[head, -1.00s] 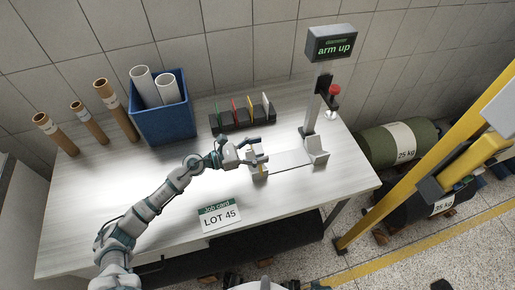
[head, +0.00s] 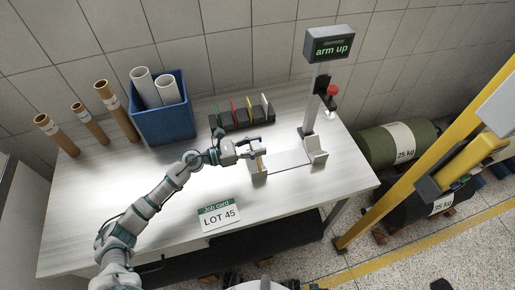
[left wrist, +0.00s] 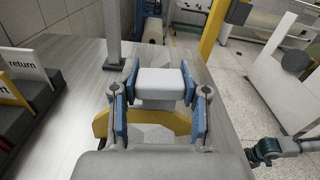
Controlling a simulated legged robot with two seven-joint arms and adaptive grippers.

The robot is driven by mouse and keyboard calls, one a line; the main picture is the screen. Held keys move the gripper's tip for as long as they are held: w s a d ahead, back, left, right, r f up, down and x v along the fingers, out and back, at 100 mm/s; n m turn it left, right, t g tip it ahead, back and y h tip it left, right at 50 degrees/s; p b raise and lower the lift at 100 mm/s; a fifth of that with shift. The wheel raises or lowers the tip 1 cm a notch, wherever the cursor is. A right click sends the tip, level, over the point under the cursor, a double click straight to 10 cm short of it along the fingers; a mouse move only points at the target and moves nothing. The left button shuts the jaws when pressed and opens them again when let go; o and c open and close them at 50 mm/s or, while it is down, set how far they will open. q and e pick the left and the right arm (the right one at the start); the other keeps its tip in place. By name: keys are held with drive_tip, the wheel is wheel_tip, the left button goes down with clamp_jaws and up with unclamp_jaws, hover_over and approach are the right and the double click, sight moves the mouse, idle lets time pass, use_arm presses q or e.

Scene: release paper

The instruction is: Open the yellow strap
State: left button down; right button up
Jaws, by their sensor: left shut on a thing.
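The yellow strap (head: 262,164) stands at the left grey cradle (head: 258,173) on the table. It shows as a yellow band (left wrist: 142,122) below the fingers in the left wrist view. My left gripper (head: 257,147) is just above and behind the strap. In the left wrist view its blue-padded fingers (left wrist: 160,87) are on both sides of a pale block (left wrist: 160,80) and appear to touch it. I cannot tell whether this block is joined to the strap.
A gauge post (head: 310,95) with an "arm up" display (head: 330,46) and a second cradle (head: 317,150) stand to the right. A card rack (head: 240,119) is behind. A blue bin (head: 165,122) and a job card (head: 219,216) are left and in front.

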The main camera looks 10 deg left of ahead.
use_arm(q)
drive_tip(key=shift+w+a+r+n+p, duration=0.3)
drive_tip(key=shift+w+r+n, duration=0.15)
drive_tip(key=shift+w+n, duration=0.3)
drive_tip(key=shift+w+a+r+n, duration=0.15)
drive_tip(key=shift+w+a+n, duration=0.05)
drive_tip(key=shift+w+n, duration=0.2)
drive_tip(key=shift+w+a+r+n, duration=0.1)
drive_tip(key=shift+w+a+n, duration=0.05)
drive_tip(key=shift+w+n, duration=0.2)
drive_tip(key=shift+w+a+r+n+p, duration=0.15)
drive_tip(key=shift+w+a+n+p, duration=0.15)
drive_tip(key=shift+w+n, duration=0.35)
drive_tip(key=shift+w+a+n, duration=0.2)
drive_tip(key=shift+w+n, duration=0.25)
drive_tip(key=shift+w, duration=0.05)
drive_tip(key=shift+w+a+n, duration=0.2)
drive_tip(key=shift+w+n, duration=0.2)
drive_tip(key=shift+w, duration=0.05)
use_arm(e)
drive_tip(key=shift+s+d+f, duration=0.15)
drive_tip(key=shift+s+f, duration=0.55)
drive_tip(key=shift+s, duration=0.05)
drive_tip(key=shift+s+d+f, duration=0.15)
drive_tip(key=shift+s+f, duration=0.55)
drive_tip(key=shift+s, duration=0.05)
